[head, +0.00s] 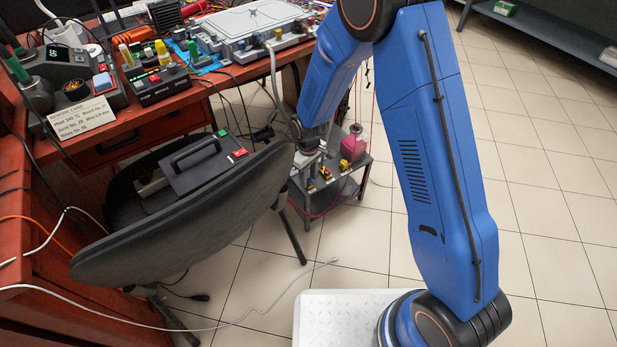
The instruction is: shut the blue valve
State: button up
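I cannot make out a blue valve or coolant hoses in the head view. My blue arm rises from the lower right, bends at the top and reaches down to the small grey cart beside the bench. My gripper (308,152) is at the end of the arm, low by the left side of the cart (328,203). Its fingers are too small and too hidden to tell whether they are open or hold anything. The cart carries small red and yellow parts (325,173) and a pink item (352,148).
A black chair (190,215) holding a dark case (205,162) stands left of the cart. The red-brown bench (150,122) is crowded with instruments and cables. A pale cable (250,312) lies across the floor. Tiled floor at the right (545,170) is clear.

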aim_at(309, 180)
dwell(0.3)
notch_tip(309, 180, up, 17)
jog(key=shift+r, duration=0.2)
dwell(0.4)
dwell(0.5)
jog(key=s+d+r+m+t, duration=0.1)
jog(key=s+d+r+m, duration=0.1)
jog(key=s+d+r, duration=0.5)
jog(key=s+d+r+m+t, duration=0.1)
jog(key=s+d+r+m, duration=0.15)
jog(key=d+r, duration=0.85)
jog(key=s+d+r+m+t, duration=0.1)
jog(key=s+d+r+m, duration=0.1)
jog(key=s+d, duration=0.4)
jog(key=s+d+r+m+t, duration=0.1)
jog(key=s+d+r+m, duration=0.2)
jog(key=s, duration=1.1)
jog(key=d, duration=0.3)
jog(key=shift+s+t, duration=0.4)
